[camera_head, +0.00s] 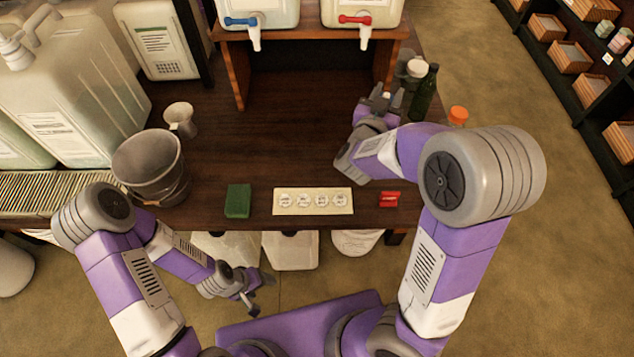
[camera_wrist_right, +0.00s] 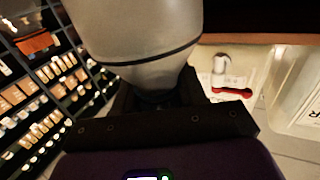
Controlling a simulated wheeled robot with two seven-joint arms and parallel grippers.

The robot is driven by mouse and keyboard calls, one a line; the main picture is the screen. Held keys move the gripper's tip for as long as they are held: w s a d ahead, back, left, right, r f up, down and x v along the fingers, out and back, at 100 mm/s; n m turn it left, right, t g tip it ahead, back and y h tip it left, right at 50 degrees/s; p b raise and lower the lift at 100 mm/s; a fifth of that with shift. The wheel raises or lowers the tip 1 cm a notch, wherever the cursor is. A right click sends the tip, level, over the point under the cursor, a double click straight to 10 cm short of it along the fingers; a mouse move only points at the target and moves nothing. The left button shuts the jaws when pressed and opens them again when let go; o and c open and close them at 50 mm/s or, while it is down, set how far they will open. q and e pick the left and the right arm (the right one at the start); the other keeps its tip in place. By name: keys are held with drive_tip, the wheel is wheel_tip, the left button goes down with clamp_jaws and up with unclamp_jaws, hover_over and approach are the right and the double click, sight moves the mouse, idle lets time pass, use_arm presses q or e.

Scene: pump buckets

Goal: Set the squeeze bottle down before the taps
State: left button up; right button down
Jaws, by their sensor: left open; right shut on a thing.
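My right gripper (camera_head: 382,100) is low over the table's right part, in front of the red-levered tap (camera_head: 364,35) and a little to its right. In the right wrist view it is shut on a pale grey, rounded body with a dark line, the squeeze bottle (camera_wrist_right: 140,40). In the head view my gripper and arm largely hide the bottle, so I cannot tell whether its base touches the table. The red tap also shows in the wrist view (camera_wrist_right: 230,92). The blue-levered tap (camera_head: 253,38) is further left. My left gripper (camera_head: 255,289) is open and empty before the table's front edge.
A dark green bottle (camera_head: 425,95) and an orange-capped item (camera_head: 458,115) stand close right of my right gripper. A grey bucket (camera_head: 150,165), green sponge (camera_head: 238,201), label card (camera_head: 313,202) and red item (camera_head: 390,199) lie nearer. The table (camera_head: 260,135) before the taps is clear.

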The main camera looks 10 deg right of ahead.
use_arm(q)
wheel_tip(320, 180, down, 5)
drive_tip(key=b, duration=0.4)
drive_tip(key=shift+r, duration=0.1)
use_arm(e)
wheel_tip(320, 180, down, 10)
drive_tip(key=shift+r, duration=0.1)
use_arm(q)
drive_tip(key=shift+b, duration=0.3)
use_arm(e)
drive_tip(key=shift+f, duration=0.25)
drive_tip(key=c, duration=0.6)
unclamp_jaws()
drive_tip(key=shift+c, duration=0.2)
drive_tip(key=shift+r, duration=0.1)
